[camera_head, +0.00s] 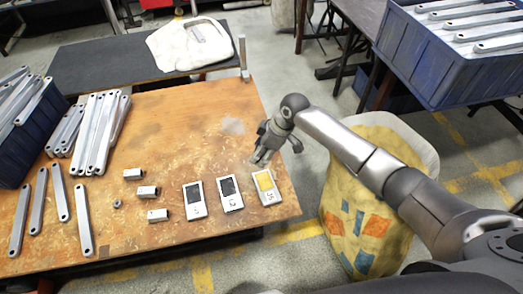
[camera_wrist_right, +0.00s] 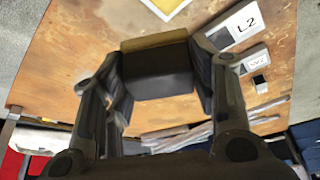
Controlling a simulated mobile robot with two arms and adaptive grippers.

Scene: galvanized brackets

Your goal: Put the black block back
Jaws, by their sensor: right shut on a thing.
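My right gripper (camera_head: 262,157) hangs over the table near its right edge, just behind the white plate with a yellow square (camera_head: 265,186). In the right wrist view, the right gripper (camera_wrist_right: 160,75) is shut on the black block (camera_wrist_right: 157,72), which has a dull yellow-brown strip along its upper edge. The block cannot be made out in the head view. A middle white plate (camera_head: 231,194) and a left white plate (camera_head: 195,201) have dark squares. The plate marked L2 (camera_wrist_right: 238,28) shows beside the block in the wrist view. My left gripper is not in view.
Several grey metal bars (camera_head: 100,130) lie at the table's left, next to a blue crate (camera_head: 20,150). Small metal pieces (camera_head: 148,191) and a nut (camera_head: 117,203) lie left of the plates. A patterned bin (camera_head: 362,220) stands right of the table (camera_head: 180,120).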

